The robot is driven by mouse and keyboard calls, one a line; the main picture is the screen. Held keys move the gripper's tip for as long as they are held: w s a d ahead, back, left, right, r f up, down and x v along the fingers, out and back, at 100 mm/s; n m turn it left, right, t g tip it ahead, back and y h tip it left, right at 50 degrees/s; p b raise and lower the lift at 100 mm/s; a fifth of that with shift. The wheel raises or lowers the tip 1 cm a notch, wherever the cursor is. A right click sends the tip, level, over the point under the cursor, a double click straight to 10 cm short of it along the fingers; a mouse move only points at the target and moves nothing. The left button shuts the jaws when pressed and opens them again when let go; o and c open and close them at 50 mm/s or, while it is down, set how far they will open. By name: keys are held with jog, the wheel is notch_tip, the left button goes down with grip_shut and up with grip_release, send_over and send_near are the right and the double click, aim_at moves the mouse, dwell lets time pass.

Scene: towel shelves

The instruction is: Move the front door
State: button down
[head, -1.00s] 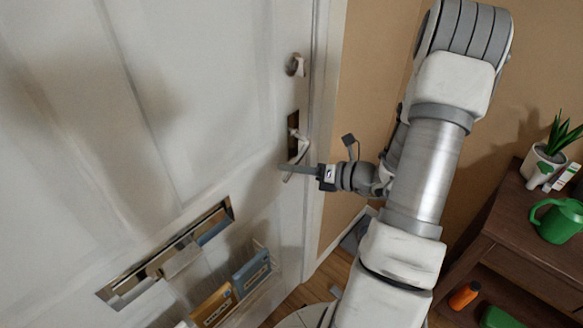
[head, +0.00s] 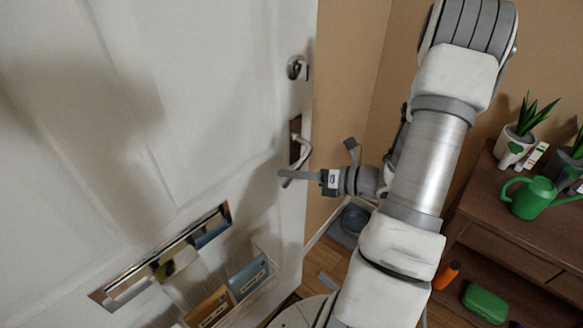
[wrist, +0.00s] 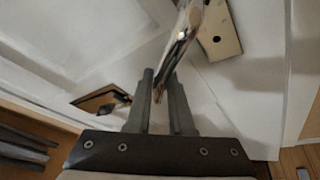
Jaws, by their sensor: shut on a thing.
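The white front door (head: 200,90) fills the left of the head view, its free edge standing clear of any frame. Its metal lever handle (head: 301,158) sits on a dark plate near that edge, below a round lock. My gripper (head: 284,178) is at the lever's lower end, shut on it. In the wrist view the lever (wrist: 183,48) runs down to my gripper (wrist: 161,82), between the two fingers. The exact contact is partly hidden.
A mail slot (head: 165,255) and a holder with several letters are on the door's lower part. A dark wooden cabinet (head: 490,210) stands at the right with a green watering can (head: 533,197) and potted plants.

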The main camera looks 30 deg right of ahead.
jog(key=shift+s+d, duration=0.15)
jog(key=shift+s, duration=0.4)
jog(key=c, duration=0.8)
grip_release()
jog(key=v, duration=1.7)
jog(key=shift+p, duration=0.3)
jog(key=shift+d+r, duration=0.1)
